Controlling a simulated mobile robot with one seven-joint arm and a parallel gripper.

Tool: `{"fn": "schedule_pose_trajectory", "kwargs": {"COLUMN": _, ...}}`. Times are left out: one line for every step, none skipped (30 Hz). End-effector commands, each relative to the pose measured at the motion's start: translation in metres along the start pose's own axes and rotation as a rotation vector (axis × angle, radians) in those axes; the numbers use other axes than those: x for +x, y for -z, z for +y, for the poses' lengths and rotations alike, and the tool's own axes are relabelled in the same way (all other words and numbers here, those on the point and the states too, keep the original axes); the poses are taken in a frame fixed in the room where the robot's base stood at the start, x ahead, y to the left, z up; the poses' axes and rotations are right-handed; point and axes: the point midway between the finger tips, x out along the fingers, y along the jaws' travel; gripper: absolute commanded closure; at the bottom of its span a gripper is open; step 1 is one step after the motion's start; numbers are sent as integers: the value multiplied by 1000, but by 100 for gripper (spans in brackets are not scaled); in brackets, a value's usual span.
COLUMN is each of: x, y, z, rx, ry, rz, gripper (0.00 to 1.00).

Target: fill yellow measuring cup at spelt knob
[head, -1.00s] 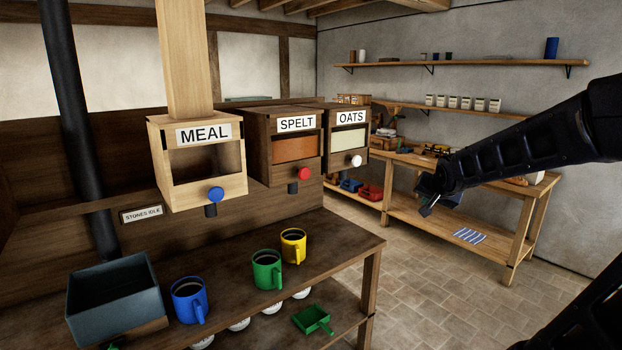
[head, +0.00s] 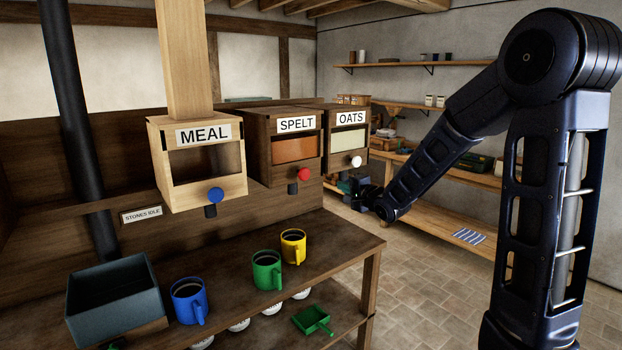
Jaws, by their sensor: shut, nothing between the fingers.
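The yellow measuring cup (head: 293,245) stands upright on the wooden bench, right of the green cup, its handle toward me. It looks dark inside. The spelt box (head: 284,150) is labelled SPELT and has a red knob (head: 303,174) low on its front, with a dark spout (head: 292,188) below. The cup stands lower than this spout and apart from it.
The green cup (head: 267,269) and blue cup (head: 189,299) stand left of the yellow one. A grey bin (head: 116,297) sits at the bench's left. The meal box (head: 199,165) has a blue knob; the oats box (head: 347,140) has a white knob (head: 356,161). A green scoop (head: 312,320) lies below.

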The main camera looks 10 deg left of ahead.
Motion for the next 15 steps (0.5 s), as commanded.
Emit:
{"fn": "schedule_pose_trajectory", "kwargs": {"x": 5, "y": -6, "z": 2, "rx": 30, "ry": 18, "rz": -19, "gripper": 100}}
{"fn": "schedule_pose_trajectory", "kwargs": {"x": 7, "y": -9, "z": 2, "rx": 46, "ry": 29, "rz": -29, "gripper": 100}}
{"fn": "schedule_pose_trajectory", "kwargs": {"x": 9, "y": -12, "z": 2, "rx": 63, "ry": 41, "rz": -40, "gripper": 100}}
{"fn": "schedule_pose_trajectory", "kwargs": {"x": 10, "y": -14, "z": 2, "rx": 75, "ry": 48, "rz": -48, "gripper": 100}}
{"fn": "schedule_pose_trajectory", "kwargs": {"x": 11, "y": -16, "z": 2, "rx": 84, "ry": 53, "rz": -54, "gripper": 100}}
{"fn": "schedule_pose_trajectory", "kwargs": {"x": 12, "y": -18, "z": 2, "rx": 93, "ry": 60, "rz": -60, "gripper": 100}}
{"fn": "schedule_pose_trajectory", "kwargs": {"x": 13, "y": -19, "z": 2, "rx": 98, "ry": 64, "rz": -63, "gripper": 100}}
{"fn": "schedule_pose_trajectory", "kwargs": {"x": 13, "y": -20, "z": 2, "rx": 102, "ry": 66, "rz": -65, "gripper": 100}}
{"fn": "schedule_pose_trajectory", "kwargs": {"x": 14, "y": -20, "z": 1, "rx": 105, "ry": 68, "rz": -67, "gripper": 100}}
{"fn": "schedule_pose_trajectory", "kwargs": {"x": 14, "y": -20, "z": 1, "rx": 106, "ry": 68, "rz": -67, "gripper": 100}}
{"fn": "schedule_pose_trajectory", "kwargs": {"x": 14, "y": -20, "z": 1, "rx": 106, "ry": 69, "rz": -67, "gripper": 100}}
{"fn": "schedule_pose_trajectory", "kwargs": {"x": 14, "y": -20, "z": 1, "rx": 106, "ry": 69, "rz": -67, "gripper": 100}}
{"fn": "schedule_pose_trajectory", "kwargs": {"x": 13, "y": -20, "z": 1, "rx": 106, "ry": 69, "rz": -67, "gripper": 100}}
{"fn": "schedule_pose_trajectory", "kwargs": {"x": 13, "y": -20, "z": 1, "rx": 106, "ry": 68, "rz": -67, "gripper": 100}}
{"fn": "schedule_pose_trajectory", "kwargs": {"x": 13, "y": -20, "z": 1, "rx": 105, "ry": 68, "rz": -66, "gripper": 100}}
